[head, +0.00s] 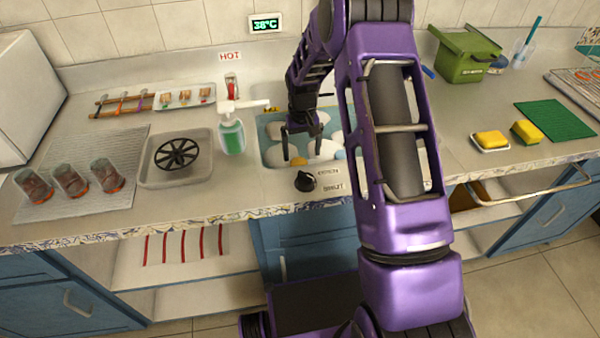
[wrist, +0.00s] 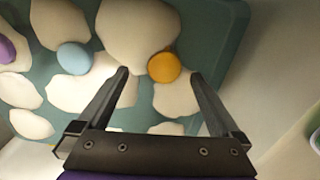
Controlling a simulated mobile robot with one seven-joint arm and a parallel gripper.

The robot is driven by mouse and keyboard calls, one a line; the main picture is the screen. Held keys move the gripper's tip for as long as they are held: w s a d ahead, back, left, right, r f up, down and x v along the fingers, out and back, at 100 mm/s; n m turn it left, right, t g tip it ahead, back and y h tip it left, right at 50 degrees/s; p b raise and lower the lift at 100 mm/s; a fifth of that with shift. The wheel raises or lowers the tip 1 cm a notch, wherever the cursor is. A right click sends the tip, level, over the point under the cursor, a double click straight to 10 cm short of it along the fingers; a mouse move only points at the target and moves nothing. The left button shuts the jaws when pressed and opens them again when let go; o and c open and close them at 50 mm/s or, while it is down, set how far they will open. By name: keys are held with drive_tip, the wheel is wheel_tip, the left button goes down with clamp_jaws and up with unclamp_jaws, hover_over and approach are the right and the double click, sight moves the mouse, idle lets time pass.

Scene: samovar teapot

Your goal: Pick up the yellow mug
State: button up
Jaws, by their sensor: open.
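A round orange-yellow thing (wrist: 164,67) shows among white foam in the wrist view; only a disc of it is visible, and I cannot tell for sure that it is the yellow mug. In the head view a small yellow patch (head: 297,161) shows in the foam of the blue basin (head: 268,120). My gripper (head: 302,142) is open and empty over the basin, pointing down. In the wrist view the yellow disc lies between the fingertips of my gripper (wrist: 160,75), toward the right one. Contact or depth cannot be told.
A light blue disc (wrist: 74,58) and a purple one (wrist: 6,50) are also in the foam. A soap bottle (head: 232,135) stands left of the basin, near a grey tray (head: 198,172). A black knob (head: 305,181) is in front. Yellow sponges (head: 491,140) lie right.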

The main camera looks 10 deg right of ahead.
sight(299, 161)
drive_tip(key=shift+w+a+f, duration=0.1)
drive_tip(key=shift+f, duration=1.05)
drive_tip(key=shift+w+a+f, duration=0.15)
drive_tip(key=shift+f, duration=0.95)
drive_tip(key=shift+w+a+f, duration=0.1)
drive_tip(key=shift+f, duration=1.05)
drive_tip(key=c, duration=1.5)
